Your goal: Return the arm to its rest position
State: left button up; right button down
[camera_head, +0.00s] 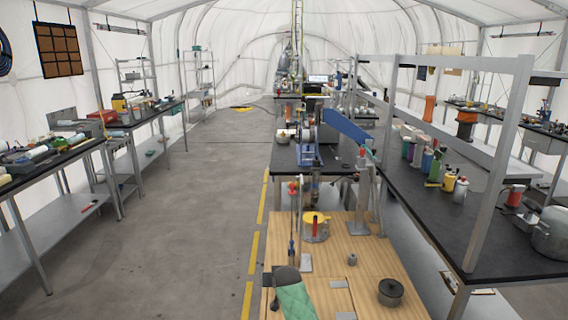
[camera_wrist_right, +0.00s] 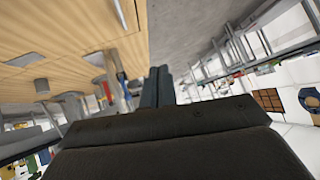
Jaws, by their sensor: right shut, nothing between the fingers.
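My right gripper (camera_wrist_right: 158,88) shows in the wrist view, its two dark fingers close together and nothing between them. The wrist picture is upside down, with the wooden table (camera_wrist_right: 60,30) on its left and grey floor on its right. The fingers point along the table's edge, and I see no contact with anything. The head view also shows the wooden table (camera_head: 345,265). A dark grey and green shape shows at its near left corner; I cannot tell what it is. My left gripper is in neither view.
The wooden table carries a dark pot (camera_head: 390,293), a yellow-topped container (camera_head: 316,230) and a metal post (camera_head: 360,215). A black bench with shelf frame (camera_head: 440,190) stands on the right. Another bench (camera_head: 50,162) runs along the left. The aisle floor (camera_head: 190,230) is clear.

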jog(key=s+d+f+g+h, duration=0.1)
jog(key=s+d+f+g, duration=0.1)
jog(key=s+d+f, duration=0.85)
jog(key=s+d+f+g+h, duration=0.1)
jog(key=s+d+f, duration=0.5)
jog(key=s+f, duration=0.85)
jog(key=s+d+f+g, duration=0.1)
jog(key=s+f, duration=0.4)
jog(key=s, duration=0.7)
jog(key=s+d+f+g, duration=0.2)
jog(key=s+f, duration=0.3)
jog(key=s, duration=0.7)
jog(key=s+d+f+g+h, duration=0.1)
jog(key=s+f, duration=0.4)
jog(key=s, duration=0.8)
jog(key=shift+d+f+g, duration=0.35)
jog(key=shift+d+g, duration=0.15)
jog(key=shift+d, duration=0.45)
jog(key=shift+s, duration=0.1)
